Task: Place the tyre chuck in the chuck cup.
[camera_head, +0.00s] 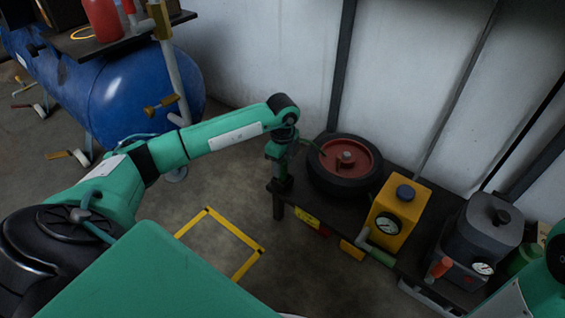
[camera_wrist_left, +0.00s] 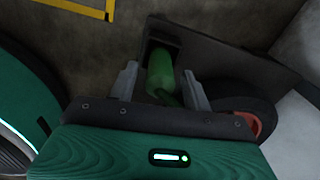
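A green rounded piece, which looks like the tyre chuck (camera_wrist_left: 160,72), shows in the left wrist view between the fingers of my left gripper (camera_wrist_left: 160,85). Narrow gaps show on both sides of it, so the gripper looks open around it. A dark square-walled holder, which looks like the chuck cup (camera_wrist_left: 148,38), surrounds the chuck's far end at the bench's end. I cannot tell how deep the chuck sits. In the head view my left gripper (camera_head: 279,180) points down at the bench's left end, and the chuck and cup are hard to make out. My right gripper is out of view.
The dark bench (camera_head: 299,197) holds a black tyre with a red hub (camera_head: 345,158) close beside my left gripper. A yellow gauge box (camera_head: 398,212) and a grey gauge unit (camera_head: 481,232) stand farther right. A blue tank (camera_head: 135,90) is at the left. Yellow lines mark the floor.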

